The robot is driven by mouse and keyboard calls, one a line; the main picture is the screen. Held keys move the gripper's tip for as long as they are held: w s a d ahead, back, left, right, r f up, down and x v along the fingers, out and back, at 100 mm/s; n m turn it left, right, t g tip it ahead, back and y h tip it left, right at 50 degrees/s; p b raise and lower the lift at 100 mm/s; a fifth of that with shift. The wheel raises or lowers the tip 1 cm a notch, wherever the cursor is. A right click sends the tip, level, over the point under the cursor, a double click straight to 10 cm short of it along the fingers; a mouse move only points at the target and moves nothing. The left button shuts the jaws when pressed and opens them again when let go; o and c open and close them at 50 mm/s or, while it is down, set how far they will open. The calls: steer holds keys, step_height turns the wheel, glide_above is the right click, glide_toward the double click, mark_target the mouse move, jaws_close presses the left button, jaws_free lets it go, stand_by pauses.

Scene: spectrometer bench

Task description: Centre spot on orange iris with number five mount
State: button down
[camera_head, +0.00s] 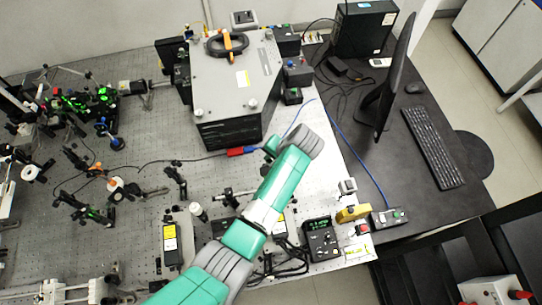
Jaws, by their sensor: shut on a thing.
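My arm reaches up from the bottom edge over the right part of the optical table, and its far wrist joint is beside the large grey box. My gripper does not show; the jaws and anything in them are hidden. An orange ring-like part (115,184) stands among the mounts at the left and may be the orange iris. A smaller orange part (97,169) is just up and left of it. Several dark mounts stand around them, such as one (176,181) to the right. No number is readable on any mount. The spot on the iris cannot be made out.
A large grey box (235,85) stands at the back. Green-lit optics (80,100) crowd the far left. A controller (321,240) and yellow block (352,213) sit right. A keyboard (433,146) is on the dark desk.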

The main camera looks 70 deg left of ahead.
steer(key=shift+w+d+g+y, duration=0.1)
steer(key=shift+g+y, duration=0.3)
steer(key=shift+y, duration=0.2)
steer(key=shift+b, duration=0.3)
steer(key=c, duration=1.4)
jaws_free()
steer(key=shift+o, duration=0.2)
steer(key=v, duration=0.7)
steer(key=shift+w+d+r, duration=0.2)
steer(key=shift+w+d, duration=0.05)
steer(key=shift+d, duration=0.05)
